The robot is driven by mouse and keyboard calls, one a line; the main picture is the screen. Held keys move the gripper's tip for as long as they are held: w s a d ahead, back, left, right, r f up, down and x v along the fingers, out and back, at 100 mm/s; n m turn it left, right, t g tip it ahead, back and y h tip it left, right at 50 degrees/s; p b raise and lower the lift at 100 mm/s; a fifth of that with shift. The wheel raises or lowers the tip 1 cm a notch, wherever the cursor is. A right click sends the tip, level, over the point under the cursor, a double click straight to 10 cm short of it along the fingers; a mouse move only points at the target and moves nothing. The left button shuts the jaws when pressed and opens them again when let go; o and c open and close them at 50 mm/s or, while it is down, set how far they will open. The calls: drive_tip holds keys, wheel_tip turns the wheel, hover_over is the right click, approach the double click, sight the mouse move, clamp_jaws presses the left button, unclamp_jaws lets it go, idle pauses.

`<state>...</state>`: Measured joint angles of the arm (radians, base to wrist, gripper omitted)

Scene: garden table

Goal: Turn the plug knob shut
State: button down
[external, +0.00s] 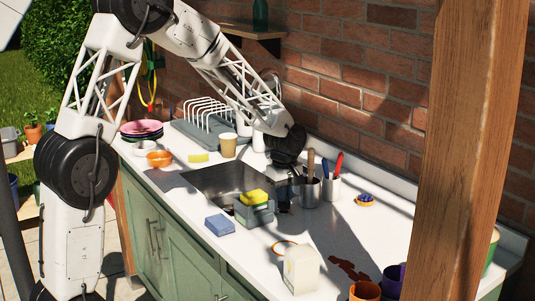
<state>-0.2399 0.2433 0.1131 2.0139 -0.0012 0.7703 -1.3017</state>
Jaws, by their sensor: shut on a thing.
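My gripper (293,174) points down at the back right of the sink (222,185), just left of the utensil cups. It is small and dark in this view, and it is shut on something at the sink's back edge. The plug knob is hidden by the gripper, so its turn position cannot be seen. The sink's steel basin is partly in shadow, and its drain is not clear from here.
A caddy with a yellow sponge (255,197) sits at the sink's front right. The right counter has some clear room.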

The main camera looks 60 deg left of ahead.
drive_tip(key=shift+m, duration=0.3)
drive_tip(key=m, duration=0.3)
drive_tip(key=shift+m, duration=0.4)
drive_tip(key=m, duration=0.4)
drive_tip(key=shift+m, duration=0.3)
drive_tip(key=m, duration=0.4)
drive_tip(key=shift+m, duration=2.1)
drive_tip(key=c, duration=1.2)
unclamp_jaws()
